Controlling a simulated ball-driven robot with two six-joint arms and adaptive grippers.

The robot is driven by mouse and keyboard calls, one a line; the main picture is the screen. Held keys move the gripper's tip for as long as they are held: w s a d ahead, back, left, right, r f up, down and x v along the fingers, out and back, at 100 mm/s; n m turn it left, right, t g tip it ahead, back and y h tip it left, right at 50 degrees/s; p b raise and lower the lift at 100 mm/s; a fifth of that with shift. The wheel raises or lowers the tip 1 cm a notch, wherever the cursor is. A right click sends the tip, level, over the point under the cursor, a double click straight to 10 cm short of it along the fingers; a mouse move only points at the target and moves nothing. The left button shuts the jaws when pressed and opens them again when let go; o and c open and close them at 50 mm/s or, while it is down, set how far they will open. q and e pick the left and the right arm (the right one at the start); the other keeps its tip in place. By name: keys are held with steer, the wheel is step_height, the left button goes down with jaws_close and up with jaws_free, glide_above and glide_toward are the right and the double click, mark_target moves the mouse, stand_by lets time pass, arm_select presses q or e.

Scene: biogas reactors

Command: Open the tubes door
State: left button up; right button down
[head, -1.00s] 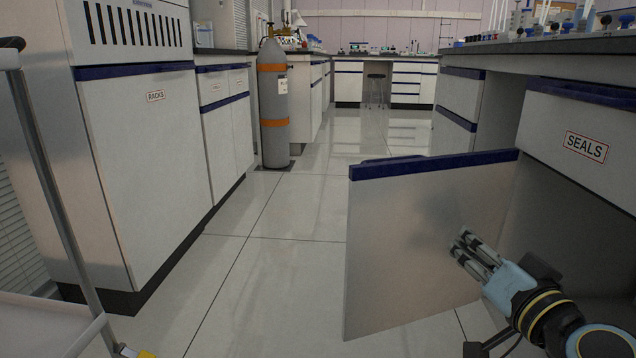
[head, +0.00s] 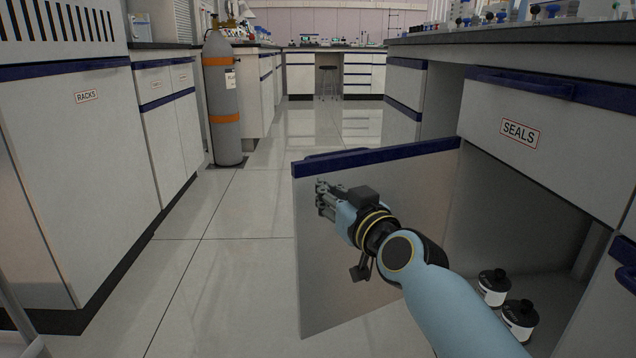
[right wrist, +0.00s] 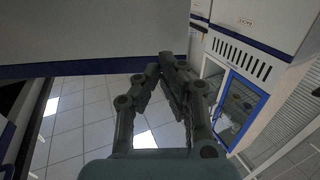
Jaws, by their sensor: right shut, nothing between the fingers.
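The cupboard door (head: 430,215) with a blue top edge stands open below the SEALS drawer (head: 525,125); no tubes label shows. My right gripper (head: 322,196) is shut and empty, on the inner side of the door near its free edge and a little below the blue strip. I cannot tell whether it touches the panel. In the right wrist view, the closed fingers (right wrist: 168,68) point at the pale door panel (right wrist: 80,30), which fills the upper left. My left gripper is not in view.
Two white bottles with black caps (head: 493,287) stand inside the open cupboard. The RACKS cabinet (head: 85,190) lines the left side. A grey gas cylinder (head: 223,100) with orange bands stands farther back. The tiled aisle (head: 220,270) between is clear.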

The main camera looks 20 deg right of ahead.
mark_target(313, 178)
steer(key=shift+w+a, duration=0.15)
steer(key=shift+w, duration=0.85)
steer(key=shift+w+a, duration=0.1)
steer(key=shift+w, duration=0.9)
steer(key=shift+w, duration=0.1)
